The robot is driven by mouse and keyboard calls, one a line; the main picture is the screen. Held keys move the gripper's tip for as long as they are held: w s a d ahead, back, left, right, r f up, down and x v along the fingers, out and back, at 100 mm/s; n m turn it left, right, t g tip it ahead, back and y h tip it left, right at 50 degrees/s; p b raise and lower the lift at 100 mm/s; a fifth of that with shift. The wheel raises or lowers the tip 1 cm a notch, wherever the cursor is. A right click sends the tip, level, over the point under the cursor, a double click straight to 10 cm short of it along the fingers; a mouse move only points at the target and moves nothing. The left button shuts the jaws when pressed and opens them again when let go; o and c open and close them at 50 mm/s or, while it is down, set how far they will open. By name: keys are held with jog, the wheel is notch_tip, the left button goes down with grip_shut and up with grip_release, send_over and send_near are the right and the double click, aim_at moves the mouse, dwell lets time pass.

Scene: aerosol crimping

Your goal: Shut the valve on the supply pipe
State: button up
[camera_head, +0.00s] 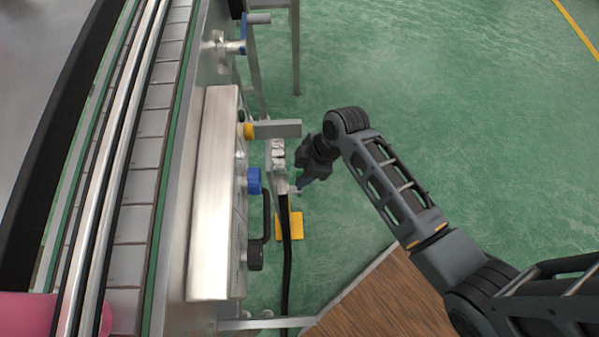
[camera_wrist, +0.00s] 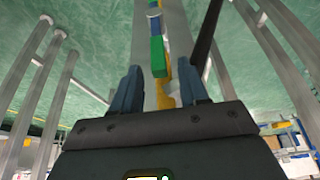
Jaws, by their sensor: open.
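A grey metal supply fitting (camera_head: 279,160) stands beside the machine, with a black hose (camera_head: 286,255) running down from it. I cannot clearly make out its valve handle in the head view. My gripper (camera_head: 302,184) is right of the fitting, its blue-grey fingers close to its lower end; contact cannot be told. In the wrist view, my gripper (camera_wrist: 157,80) is open, with a finger on each side of a narrow yellow part (camera_wrist: 164,93). A green block (camera_wrist: 158,57) lies just beyond it. Whether the yellow part is the valve handle is unclear.
The machine's control box (camera_head: 213,190) has a blue knob (camera_head: 254,181), a yellow knob (camera_head: 248,131) and a black handle. A blue-handled fitting (camera_head: 243,35) sits farther up. A yellow plate (camera_head: 290,226) shows below my gripper. The green floor at right is open.

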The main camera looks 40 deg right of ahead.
jog(key=shift+x, duration=1)
grip_shut()
